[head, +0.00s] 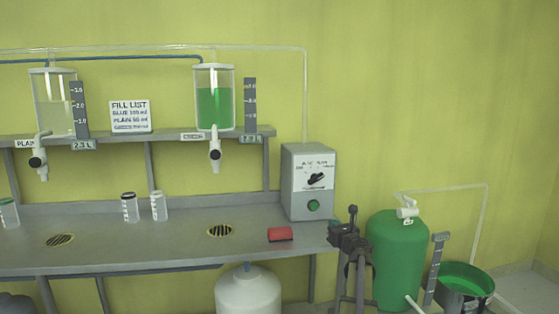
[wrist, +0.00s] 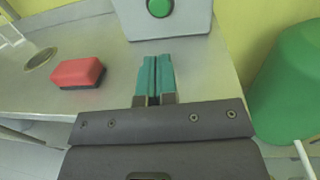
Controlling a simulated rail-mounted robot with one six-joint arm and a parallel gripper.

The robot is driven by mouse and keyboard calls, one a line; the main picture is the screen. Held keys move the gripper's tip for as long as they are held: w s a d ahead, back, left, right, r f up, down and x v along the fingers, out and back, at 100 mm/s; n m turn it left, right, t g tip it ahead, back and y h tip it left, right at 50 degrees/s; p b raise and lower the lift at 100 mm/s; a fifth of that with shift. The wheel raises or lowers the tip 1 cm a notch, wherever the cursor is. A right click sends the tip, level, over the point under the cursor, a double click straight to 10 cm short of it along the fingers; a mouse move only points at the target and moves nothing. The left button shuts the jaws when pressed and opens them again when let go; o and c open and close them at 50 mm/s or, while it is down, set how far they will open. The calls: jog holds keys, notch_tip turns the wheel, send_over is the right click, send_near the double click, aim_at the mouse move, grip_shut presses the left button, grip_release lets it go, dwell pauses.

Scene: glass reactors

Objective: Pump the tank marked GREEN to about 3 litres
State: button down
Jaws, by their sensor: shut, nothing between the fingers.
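A glass tank of green liquid (head: 214,108) stands on the wall shelf, with a small label under it too blurred to read. The liquid reaches well up the tank, beside a dark scale (head: 250,105). Its small display (head: 251,138) is not clearly legible. A grey control box (head: 296,188) on the bench has a black selector knob (head: 316,180) and a green button (head: 313,206); the button also shows in the wrist view (wrist: 160,8). My gripper (head: 337,223) is shut and empty at the bench's right end, its teal fingertips (wrist: 156,62) pointing towards the box, apart from the button.
A plain tank (head: 53,105) with display 2.3 L hangs left. A red block (head: 280,234) lies on the bench (head: 180,240), left of my fingers. Lidded jars (head: 130,207) stand further left. A green drum (head: 397,250) and green-filled tub (head: 466,280) stand right.

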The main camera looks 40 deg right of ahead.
aim_at(315, 208)
jog(key=x, duration=1.4)
jog(key=shift+w, duration=0.1)
